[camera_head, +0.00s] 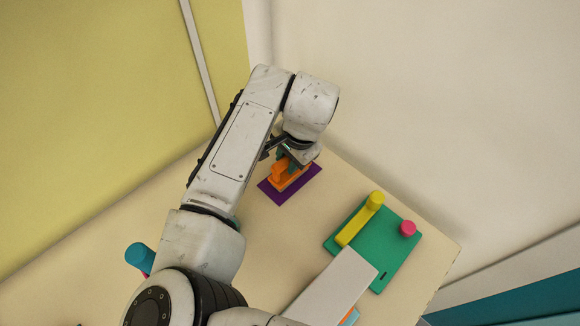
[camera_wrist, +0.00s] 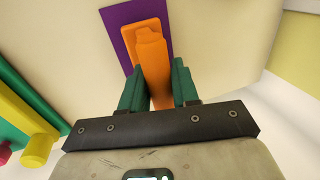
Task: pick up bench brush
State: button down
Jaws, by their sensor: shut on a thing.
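The orange bench brush (camera_head: 279,175) is at a purple mat (camera_head: 310,181) near the table's back edge. Its long orange body also shows in the wrist view (camera_wrist: 148,50), running down between my fingers over the purple mat (camera_wrist: 116,25). My gripper (camera_wrist: 158,72), with dark green fingers, is shut on the brush, one finger on each side. In the head view my gripper (camera_head: 288,164) is partly hidden by my wrist. I cannot tell whether the brush still touches the mat.
Right of the brush lies a green board (camera_head: 391,243) with a yellow bar-like piece (camera_head: 358,222) and a pink cylinder (camera_head: 408,228). A pale grey slab (camera_head: 335,287) overlaps its near side. A blue cylinder (camera_head: 138,255) is at the left. Walls stand close behind the table.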

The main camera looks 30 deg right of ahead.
notch_tip(320, 180, up, 10)
jog(key=shift+r+b, duration=0.1)
jog(key=shift+b, duration=0.5)
jog(key=c, duration=1.3)
grip_release()
jog(key=shift+c, duration=0.2)
grip_shut()
